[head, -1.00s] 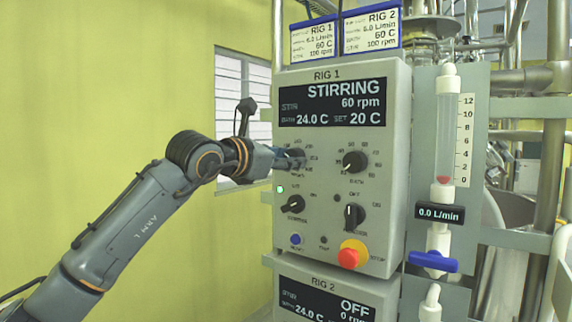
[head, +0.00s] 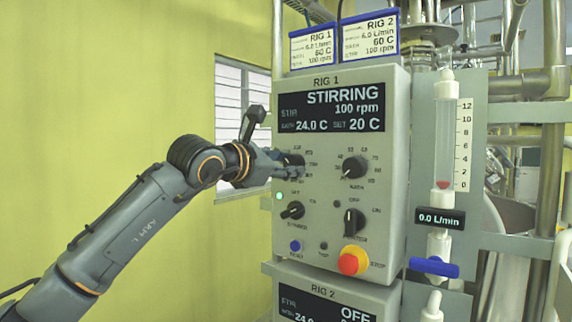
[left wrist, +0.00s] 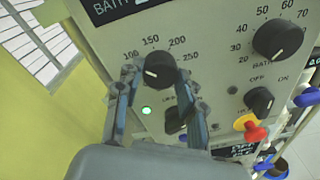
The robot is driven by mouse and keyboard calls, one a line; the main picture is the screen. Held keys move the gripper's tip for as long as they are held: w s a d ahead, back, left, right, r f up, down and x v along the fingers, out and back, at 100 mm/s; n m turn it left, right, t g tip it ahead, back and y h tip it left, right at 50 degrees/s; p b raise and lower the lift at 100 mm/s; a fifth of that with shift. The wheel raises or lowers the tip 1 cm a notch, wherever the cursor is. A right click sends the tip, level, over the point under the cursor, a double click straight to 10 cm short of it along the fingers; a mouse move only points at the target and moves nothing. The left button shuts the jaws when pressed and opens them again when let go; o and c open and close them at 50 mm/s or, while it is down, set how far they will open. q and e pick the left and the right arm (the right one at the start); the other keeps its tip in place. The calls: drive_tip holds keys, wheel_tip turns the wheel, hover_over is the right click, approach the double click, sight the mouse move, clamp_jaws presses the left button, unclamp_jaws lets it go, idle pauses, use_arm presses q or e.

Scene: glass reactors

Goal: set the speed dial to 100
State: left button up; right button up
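The speed dial (head: 294,165) is the upper left black knob on the RIG 1 panel. The RIG 1 display (head: 332,108) reads STIRRING, 100 rpm. My left gripper (head: 280,159) is at the panel in front of the dial. In the left wrist view its fingers (left wrist: 155,80) are spread on either side of the knob, with a visible gap at the left, so it looks open. My right gripper is not in view.
The bath knob (head: 355,167) is close to the right. Below are the stirrer switch (head: 292,210), heater switch (head: 354,219) and red stop button (head: 352,260). A flow tube with a blue valve handle (head: 434,267) stands at the right. Free room lies left of the panel.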

use_arm(q)
drive_tip(key=o, duration=0.3)
drive_tip(key=v, duration=1.2)
drive_tip(key=shift+w+f, duration=0.1)
drive_tip(key=shift+f, duration=0.05)
